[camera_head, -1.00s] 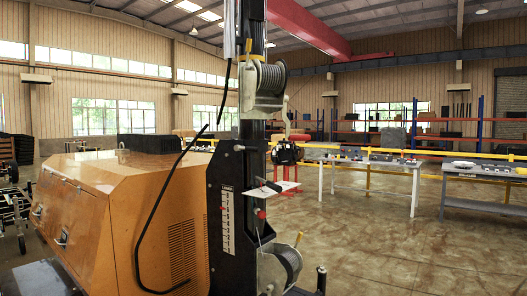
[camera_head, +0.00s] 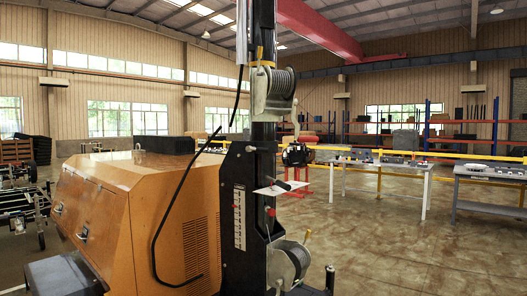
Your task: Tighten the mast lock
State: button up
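The light tower's dark upright mast (camera_head: 263,130) stands in the middle of the head view, beside the orange cabinet (camera_head: 120,215). A black handle (camera_head: 279,184) sticks out at a small white plate (camera_head: 270,190) on the mast's right side. Red knobs show near it, one below the plate (camera_head: 271,212) and one on the mast's black side bracket (camera_head: 236,208). I cannot tell for sure which of these is the mast lock. My gripper is not in view.
A cable winch (camera_head: 273,90) sits high on the mast and another winch (camera_head: 289,262) sits low. A black cable (camera_head: 184,177) hangs in front of the cabinet. Grey worktables (camera_head: 400,170) and a yellow rail (camera_head: 455,156) stand behind. The floor (camera_head: 420,245) at right is open.

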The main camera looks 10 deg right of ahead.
aim_at(249, 149)
jog(key=u, duration=0.1)
jog(key=i, duration=0.95)
jog(key=z, duration=0.1)
jog(key=k, duration=1.35)
jog(key=u, duration=0.2)
jog(key=i, duration=0.6)
jog(key=u, duration=0.75)
jog(key=i, duration=0.7)
jog(key=u, duration=0.2)
